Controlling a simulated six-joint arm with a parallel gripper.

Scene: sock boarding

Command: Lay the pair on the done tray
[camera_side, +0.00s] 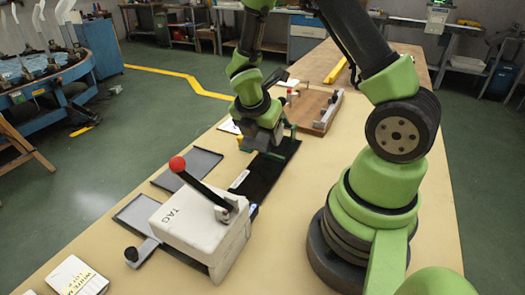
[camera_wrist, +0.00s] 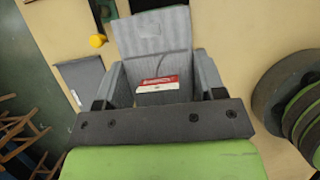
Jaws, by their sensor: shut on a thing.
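My gripper (camera_side: 262,140) is low over the long black mat in the side view. In the wrist view its two grey fingers (camera_wrist: 158,88) are shut on a grey folded pair of socks (camera_wrist: 153,35) with a red and white label (camera_wrist: 158,83). The pair sticks out beyond the fingertips; its lower part is hidden by the gripper. Two dark shallow trays lie on the table in the side view, one farther (camera_side: 187,168) and one nearer (camera_side: 143,213), both left of my gripper. I cannot tell which is the done tray. A grey tray (camera_wrist: 82,82) shows left in the wrist view.
A white TAG press (camera_side: 200,230) with a red-knobbed lever (camera_side: 195,180) stands beside the near tray. The black mat (camera_side: 262,180) lies between it and a brown board with fixtures (camera_side: 312,110). A white labelled box (camera_side: 75,278) is at the near left.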

